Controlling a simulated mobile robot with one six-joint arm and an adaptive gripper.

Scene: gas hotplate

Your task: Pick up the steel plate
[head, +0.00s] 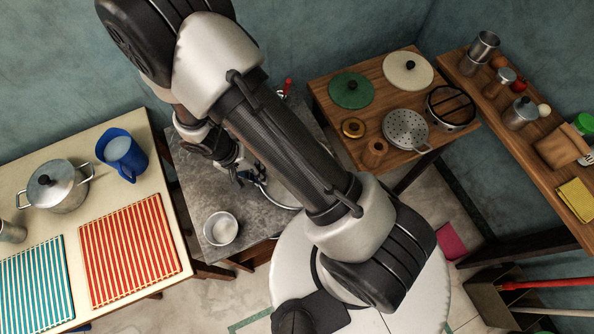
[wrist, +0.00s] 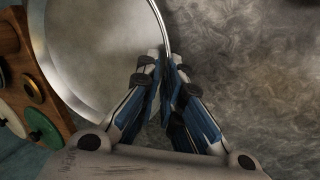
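The steel plate (wrist: 95,45) is a wide, shiny round dish with a raised rim, filling the upper left of the wrist view. In the head view only a curved bit of its rim (head: 270,199) shows on the grey stone counter; my arm hides the rest. My gripper (wrist: 163,62) has its fingers drawn together at the plate's edge, with the rim running between the fingertips. It also shows in the head view (head: 246,175), low over the counter. I cannot tell whether the plate is clear of the counter.
A white-filled bowl (head: 221,229) stands at the front of the grey counter (head: 195,180). To the left, a cream table holds a pot (head: 56,190) and a blue jug (head: 122,155). To the right, a wooden table holds a colander (head: 404,128) and lids.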

